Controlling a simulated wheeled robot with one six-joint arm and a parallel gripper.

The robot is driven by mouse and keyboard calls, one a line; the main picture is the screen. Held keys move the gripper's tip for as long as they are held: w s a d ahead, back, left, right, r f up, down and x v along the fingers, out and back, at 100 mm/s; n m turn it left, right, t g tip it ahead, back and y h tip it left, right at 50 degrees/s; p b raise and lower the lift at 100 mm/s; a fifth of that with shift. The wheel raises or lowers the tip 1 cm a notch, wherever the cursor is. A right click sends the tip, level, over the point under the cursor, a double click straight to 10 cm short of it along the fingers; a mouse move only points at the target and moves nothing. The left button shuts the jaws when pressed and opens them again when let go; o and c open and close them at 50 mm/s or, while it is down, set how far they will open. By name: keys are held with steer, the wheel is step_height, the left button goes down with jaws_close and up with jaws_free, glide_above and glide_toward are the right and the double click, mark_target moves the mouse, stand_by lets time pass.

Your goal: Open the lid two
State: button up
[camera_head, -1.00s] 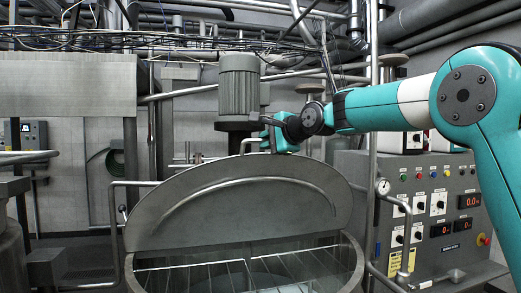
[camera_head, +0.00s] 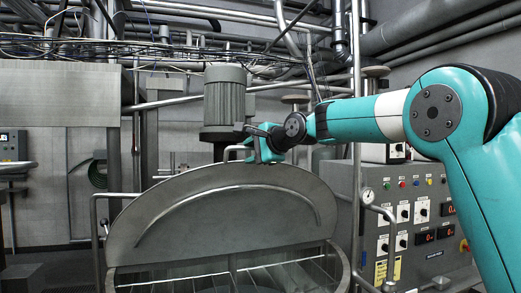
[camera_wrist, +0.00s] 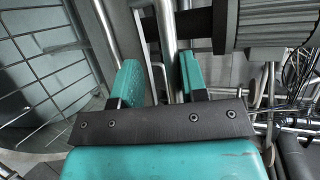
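The lid (camera_head: 225,222) is a grey, half-round metal plate on the round vessel in the head view. It stands raised and tilted up, with a curved bar across its face. A tubular handle (camera_head: 229,150) sits at its top edge. My gripper (camera_head: 250,143) is at this handle. In the wrist view, the two teal fingers of my gripper (camera_wrist: 160,78) are apart, with a metal bar (camera_wrist: 167,40), seemingly the handle, between them. A gap shows beside the bar at the left finger. Contact at the right finger cannot be told.
The vessel's open front half shows a wire grate (camera_head: 290,272). A grey motor (camera_head: 225,100) hangs close behind the lid. A control panel (camera_head: 425,215) and a pressure gauge (camera_head: 367,196) stand at right. Pipes and cables run overhead.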

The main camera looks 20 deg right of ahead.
steer(key=b+v, duration=0.7)
steer(key=v, duration=1)
steer(key=shift+s, duration=0.15)
steer(key=shift+d+f, duration=0.1)
steer(key=s+a+f+n+g+b, duration=0.3)
steer(key=s+a+f+n, duration=0.2)
steer(key=f, duration=0.7)
steer(key=s+a+f+n+g+b, duration=0.3)
steer(key=s+a+f+n, duration=0.25)
steer(key=f, duration=0.75)
steer(key=s+a+f+n+g+b, duration=0.35)
steer(key=s+f+n, duration=0.2)
steer(key=f, duration=0.65)
steer(key=s+f+n+g+h+b, duration=0.1)
steer(key=s+f+n+g, duration=0.3)
steer(key=s+f, duration=0.8)
steer(key=shift+s+a+n+b, duration=0.35)
steer(key=shift+n+b, duration=0.55)
steer(key=shift+n, duration=0.3)
